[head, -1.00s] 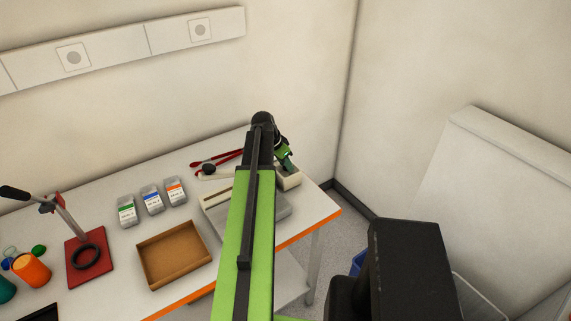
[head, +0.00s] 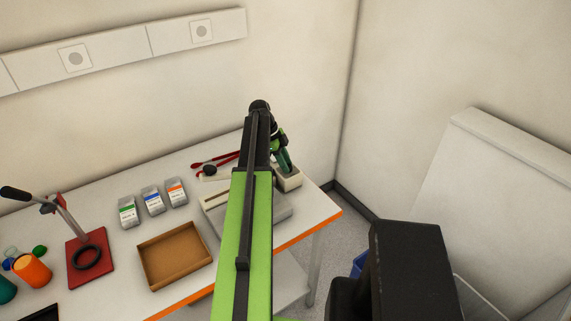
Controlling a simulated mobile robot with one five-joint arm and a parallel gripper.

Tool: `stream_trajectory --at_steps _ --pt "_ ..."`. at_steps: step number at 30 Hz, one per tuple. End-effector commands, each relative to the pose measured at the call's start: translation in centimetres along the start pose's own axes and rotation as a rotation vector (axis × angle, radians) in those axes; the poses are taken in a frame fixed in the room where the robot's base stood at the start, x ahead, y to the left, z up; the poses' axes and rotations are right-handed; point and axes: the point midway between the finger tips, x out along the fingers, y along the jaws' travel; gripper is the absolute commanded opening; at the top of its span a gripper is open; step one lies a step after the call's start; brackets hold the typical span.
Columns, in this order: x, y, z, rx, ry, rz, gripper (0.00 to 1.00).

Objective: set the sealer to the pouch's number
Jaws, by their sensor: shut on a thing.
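My gripper (head: 283,158) is beyond the end of my green arm, over a small cream holder (head: 290,182) at the table's right back corner. It is shut on a dark green upright thing (head: 287,163), whose lower end is at or in the holder; I cannot tell which. A low pale grey device (head: 215,203), perhaps the sealer, lies left of the holder, partly hidden behind my arm. No number or setting on it is readable. Three clear pouches or packs stand left of it, with green (head: 128,212), blue (head: 152,200) and orange (head: 176,192) labels. Their print is too small to read.
A red-handled tool (head: 215,163) lies at the back. An empty brown tray (head: 174,255) sits at the front edge. A red-based press (head: 88,256) and an orange cup (head: 32,270) are at the left. The wall is close behind the table.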

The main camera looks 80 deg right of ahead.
Motion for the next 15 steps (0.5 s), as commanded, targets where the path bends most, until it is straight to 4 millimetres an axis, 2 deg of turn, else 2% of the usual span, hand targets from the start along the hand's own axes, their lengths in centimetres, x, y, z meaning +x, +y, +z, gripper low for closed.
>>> stream_trajectory --at_steps 6,15 --pt "-0.01 -0.21 0.03 0.098 -0.001 0.041 0.0" --pt "-0.01 -0.2 0.06 0.156 -0.002 0.064 0.0"
